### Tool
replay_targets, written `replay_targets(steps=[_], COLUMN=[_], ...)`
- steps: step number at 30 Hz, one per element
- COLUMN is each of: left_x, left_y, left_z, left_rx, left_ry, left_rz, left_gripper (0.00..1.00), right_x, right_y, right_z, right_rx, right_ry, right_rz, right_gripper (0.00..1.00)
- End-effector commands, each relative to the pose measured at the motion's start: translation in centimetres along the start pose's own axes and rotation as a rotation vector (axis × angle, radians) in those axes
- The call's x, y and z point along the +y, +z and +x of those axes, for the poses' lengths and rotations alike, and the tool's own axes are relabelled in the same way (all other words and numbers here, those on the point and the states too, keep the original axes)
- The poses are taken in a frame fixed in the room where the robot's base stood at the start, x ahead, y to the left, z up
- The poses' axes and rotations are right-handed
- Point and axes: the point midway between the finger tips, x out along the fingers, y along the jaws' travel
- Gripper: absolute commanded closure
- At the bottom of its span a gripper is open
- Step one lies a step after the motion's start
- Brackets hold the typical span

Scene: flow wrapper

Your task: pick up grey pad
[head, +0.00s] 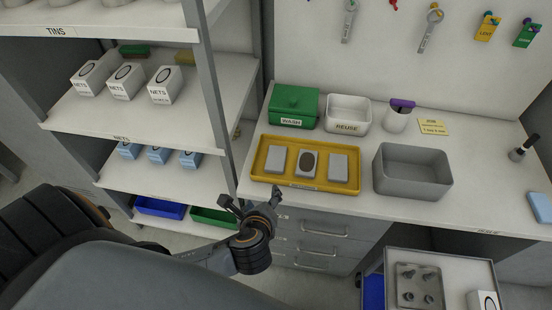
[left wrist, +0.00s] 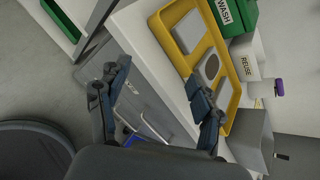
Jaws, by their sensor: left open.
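A yellow tray (head: 258,171) on the counter holds a row of three flat pieces. The left piece is a plain grey pad (head: 276,160) and the right piece is another plain grey pad (head: 339,168). The middle piece (head: 307,163) is light with a dark oval on top. In the left wrist view the tray (left wrist: 157,27) also shows, with one plain pad (left wrist: 188,31) and the oval piece (left wrist: 211,66). My left gripper (head: 254,203) is open and empty in front of the counter's edge, before the tray's left end. My right gripper is not in view.
A green WASH box (head: 293,104), a white REUSE bin (head: 348,114) and a grey bin (head: 412,173) stand around the tray. A shelf unit (head: 90,117) with boxes is at left. A cart (head: 448,264) with metal parts stands at lower right. Drawers (head: 318,228) are under the counter.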

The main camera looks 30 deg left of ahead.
Motion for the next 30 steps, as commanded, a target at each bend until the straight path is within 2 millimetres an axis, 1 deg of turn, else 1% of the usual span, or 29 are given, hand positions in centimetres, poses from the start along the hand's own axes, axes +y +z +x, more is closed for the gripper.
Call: replay_targets(steps=[1, 3, 6, 9, 11, 13, 18, 22, 24, 30], left_x=[-0.6, -1.3, -1.9, -2.2, -2.4, -2.7, -3.4, -3.8, -3.9, -4.3], left_y=[0.6, 1.1, 1.4, 1.6, 1.8, 1.9, 2.5, 2.7, 2.8, 3.1], left_z=[0.6, 0.9, 1.3, 1.5, 2.0, 3.0, 6.3, 8.4, 9.1, 10.3], left_rx=[-0.051, -0.111, -0.175, -0.207, -0.215, -0.216, -0.215, -0.213, -0.212, -0.212], left_ry=[-0.045, -0.091, -0.128, -0.145, -0.147, -0.147, -0.145, -0.145, -0.146, -0.146], left_rz=[0.168, 0.363, 0.553, 0.645, 0.664, 0.667, 0.663, 0.661, 0.660, 0.658], left_gripper=[0.34, 0.34, 0.34, 0.34, 0.34, 0.34, 0.34, 0.34, 0.34, 0.34], right_x=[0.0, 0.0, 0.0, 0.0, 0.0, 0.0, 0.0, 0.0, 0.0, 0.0], right_y=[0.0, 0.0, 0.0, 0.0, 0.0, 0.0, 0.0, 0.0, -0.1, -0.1], right_z=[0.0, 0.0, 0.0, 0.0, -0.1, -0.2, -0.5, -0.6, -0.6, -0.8], right_rx=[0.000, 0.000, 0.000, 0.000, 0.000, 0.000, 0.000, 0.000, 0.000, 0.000], right_ry=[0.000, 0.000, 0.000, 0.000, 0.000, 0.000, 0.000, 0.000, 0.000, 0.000], right_rz=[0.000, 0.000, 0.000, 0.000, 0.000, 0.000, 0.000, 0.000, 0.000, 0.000], right_gripper=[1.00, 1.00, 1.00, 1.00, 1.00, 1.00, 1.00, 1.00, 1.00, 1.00])
